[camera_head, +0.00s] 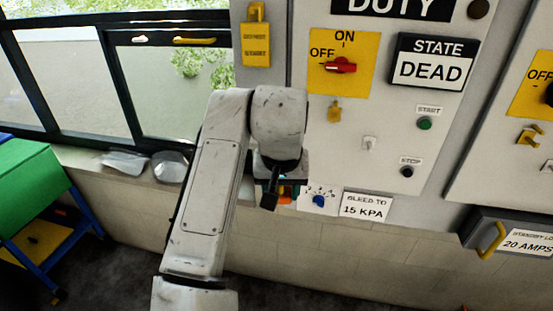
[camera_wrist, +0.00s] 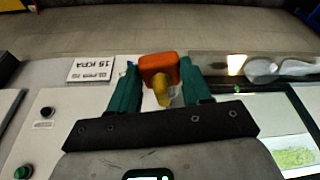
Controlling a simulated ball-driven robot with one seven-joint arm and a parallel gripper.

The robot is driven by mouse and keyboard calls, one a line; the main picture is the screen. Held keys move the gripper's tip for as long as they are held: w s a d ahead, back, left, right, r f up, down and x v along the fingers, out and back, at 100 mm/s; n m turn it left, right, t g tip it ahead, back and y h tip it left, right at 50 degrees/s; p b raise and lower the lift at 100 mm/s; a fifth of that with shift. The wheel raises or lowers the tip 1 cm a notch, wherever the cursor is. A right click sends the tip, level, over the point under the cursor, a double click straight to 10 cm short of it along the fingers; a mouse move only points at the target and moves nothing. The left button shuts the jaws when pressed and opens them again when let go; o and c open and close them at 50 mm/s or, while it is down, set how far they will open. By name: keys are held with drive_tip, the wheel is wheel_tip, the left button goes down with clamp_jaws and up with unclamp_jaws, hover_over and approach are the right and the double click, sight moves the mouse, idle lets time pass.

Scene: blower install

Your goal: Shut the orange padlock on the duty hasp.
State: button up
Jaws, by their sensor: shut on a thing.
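The orange padlock (camera_wrist: 159,64) is between the two teal fingers of my gripper (camera_wrist: 160,78) in the wrist view. A yellow piece (camera_wrist: 163,92) sits between the fingers just below it in that picture; I cannot tell what part it is. In the head view my gripper (camera_head: 285,188) is low in front of the duty panel, with only a bit of orange showing beneath. The yellow duty hasp (camera_head: 334,112) is on the panel under the red switch (camera_head: 340,66), up and right of my gripper and apart from it. The padlock's shackle is not clear.
The state sign (camera_head: 432,62) reads DEAD. A dial (camera_head: 320,200) and a "bleed to 15 kPa" label (camera_head: 367,206) are right of my gripper. A standby hasp (camera_head: 529,135) and a drawer-like box (camera_head: 510,238) are further right. Clear bags (camera_head: 168,165) lie on the sill.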

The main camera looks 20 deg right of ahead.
drive_tip(key=s+f+n, duration=0.2)
drive_tip(key=s+f, duration=0.1)
drive_tip(key=f, duration=0.8)
drive_tip(key=s+d+f+n+y, duration=0.1)
drive_tip(key=s+f+n, duration=0.2)
drive_tip(key=f, duration=0.9)
drive_tip(key=shift+s+d+t, duration=0.15)
drive_tip(key=shift+s+t, duration=0.25)
drive_tip(key=shift+f, duration=0.15)
